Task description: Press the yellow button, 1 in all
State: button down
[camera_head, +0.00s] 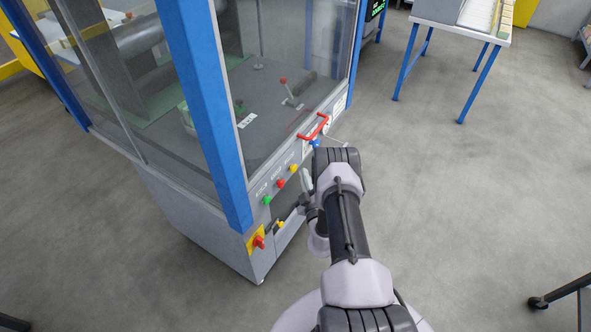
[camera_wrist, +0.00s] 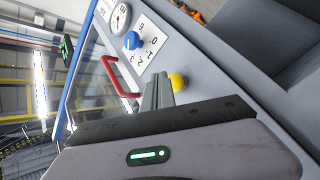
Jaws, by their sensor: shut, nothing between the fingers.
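The yellow button (camera_head: 293,168) sits on the grey front panel of the glass-sided machine, at the upper right end of a row with a red and a green button. In the wrist view the yellow button (camera_wrist: 178,82) shows just right of my fingertips. My gripper (camera_wrist: 158,88) is shut and empty, with its fingers pointing toward the panel. In the head view my gripper (camera_head: 306,180) is close to the right of the button row. I cannot tell whether the fingertips touch the yellow button.
The red button (camera_head: 280,183) and green button (camera_head: 266,199) are close by. A blue knob (camera_wrist: 132,40) with a dial and a red handle (camera_wrist: 118,76) are also near. A red switch on a yellow plate (camera_head: 257,241) is lower left. Open floor lies to the right.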

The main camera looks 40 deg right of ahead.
jog(key=shift+w, duration=0.15)
jog(key=shift+w+a+b, duration=0.15)
jog(key=shift+w+b, duration=0.15)
jog(key=shift+b, duration=0.1)
jog(key=shift+w+a+b, duration=0.15)
jog(key=shift+w+b, duration=0.15)
jog(key=shift+w, duration=0.1)
dwell(0.8)
jog(key=shift+s, duration=0.1)
jog(key=shift+s+d, duration=0.3)
jog(key=shift+s, duration=0.4)
jog(key=shift+s, duration=0.1)
jog(key=s, duration=0.1)
jog(key=s+d+p, duration=0.1)
jog(key=s, duration=0.1)
jog(key=s+d, duration=0.1)
jog(key=shift+s, duration=0.25)
dwell(0.5)
